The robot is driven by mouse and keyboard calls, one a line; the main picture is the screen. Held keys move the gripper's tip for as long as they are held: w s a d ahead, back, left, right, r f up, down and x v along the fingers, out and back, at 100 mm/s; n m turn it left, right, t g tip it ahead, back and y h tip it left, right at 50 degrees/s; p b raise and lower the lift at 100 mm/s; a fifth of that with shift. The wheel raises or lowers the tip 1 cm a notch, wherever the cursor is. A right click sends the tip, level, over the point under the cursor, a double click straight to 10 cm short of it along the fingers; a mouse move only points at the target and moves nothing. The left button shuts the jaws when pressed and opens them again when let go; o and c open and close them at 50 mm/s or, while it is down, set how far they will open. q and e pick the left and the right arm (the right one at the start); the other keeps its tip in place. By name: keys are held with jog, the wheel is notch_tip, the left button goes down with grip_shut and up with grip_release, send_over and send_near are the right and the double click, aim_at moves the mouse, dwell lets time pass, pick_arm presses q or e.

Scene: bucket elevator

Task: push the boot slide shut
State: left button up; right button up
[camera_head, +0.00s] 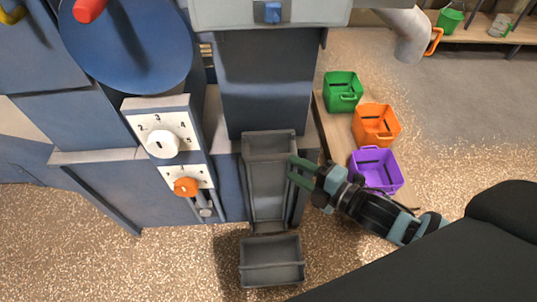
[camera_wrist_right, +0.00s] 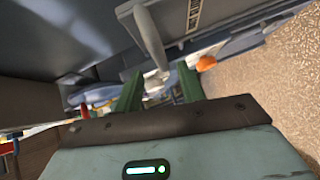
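The grey chute (camera_head: 268,190) runs down the front of the blue elevator housing (camera_head: 265,80), with a grey tray (camera_head: 272,262) at its foot. I cannot tell for sure which part is the boot slide. My right gripper (camera_head: 302,172) has green fingers and is at the chute's right edge; contact is unclear. It is open and empty, with its fingers apart in the right wrist view (camera_wrist_right: 158,84). There, a pale grey rod (camera_wrist_right: 150,38) with a rounded end shows beyond the fingers. My left gripper is not in view.
A white dial (camera_head: 162,143) and an orange knob (camera_head: 186,187) are left of the chute. Green (camera_head: 342,91), orange (camera_head: 376,125) and purple (camera_head: 376,171) bins stand on a wooden board at the right, behind my right arm. Speckled floor is open in front.

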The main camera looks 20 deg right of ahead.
aim_at(273, 158)
jog(key=shift+w+a, duration=0.25)
jog(key=shift+b+x, duration=0.45)
jog(key=shift+x, duration=3.05)
jog(key=shift+d, duration=0.1)
grip_shut()
jog(key=shift+f, duration=0.1)
